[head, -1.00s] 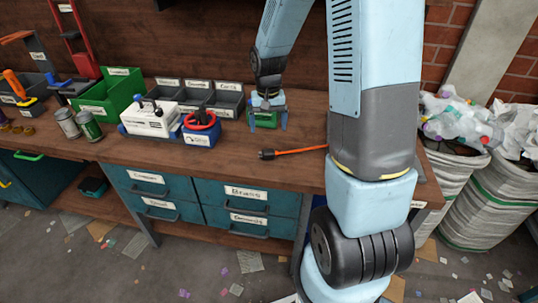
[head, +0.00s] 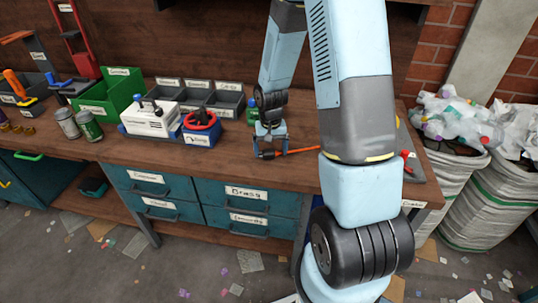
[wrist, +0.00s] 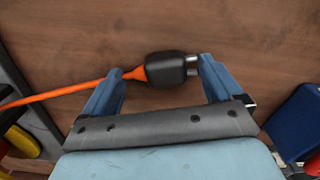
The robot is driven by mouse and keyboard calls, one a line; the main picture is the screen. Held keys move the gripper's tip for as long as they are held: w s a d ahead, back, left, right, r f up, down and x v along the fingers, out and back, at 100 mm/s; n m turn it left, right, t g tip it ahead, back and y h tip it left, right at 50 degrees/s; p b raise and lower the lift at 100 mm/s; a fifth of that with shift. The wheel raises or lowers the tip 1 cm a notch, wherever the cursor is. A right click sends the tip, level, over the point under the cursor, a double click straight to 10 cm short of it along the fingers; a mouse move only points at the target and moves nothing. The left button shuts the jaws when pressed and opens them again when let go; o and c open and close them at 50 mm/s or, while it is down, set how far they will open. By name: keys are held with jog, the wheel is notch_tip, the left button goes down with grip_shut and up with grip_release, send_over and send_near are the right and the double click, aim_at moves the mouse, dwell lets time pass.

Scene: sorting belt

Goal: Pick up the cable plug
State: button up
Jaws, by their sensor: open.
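The cable plug is a black plug on an orange cord. In the wrist view the plug (wrist: 166,69) lies between the two blue fingertips of my gripper (wrist: 160,80), at their far ends. Its orange cord (wrist: 60,91) runs off to the left past one finger. My gripper is open, and I cannot tell whether the fingers touch the plug. In the head view my gripper (head: 269,149) is low over the bench at the plug, which it partly hides. The orange cord (head: 300,150) shows to its right.
A blue holder (head: 199,138) with a red ring and a white box (head: 152,121) stand to the left. Grey bins (head: 226,103) and a green bin (head: 250,112) are behind. The bench front (head: 200,163) is bare. Waste sacks (head: 465,190) stand at the right.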

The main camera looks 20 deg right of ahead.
aim_at(271, 150)
jog(key=shift+f, duration=0.1)
jog(key=c, duration=1)
jog(key=shift+r, duration=0.6)
notch_tip(271, 150, up, 2)
jog(key=shift+r, duration=0.2)
jog(key=s+r, duration=0.3)
jog(key=s, duration=0.1)
jog(key=s+r, duration=0.3)
jog(key=s, duration=0.2)
jog(key=s+r, duration=0.3)
jog(key=s, duration=0.2)
jog(key=shift+a+r, duration=0.15)
jog(key=shift+r, duration=0.1)
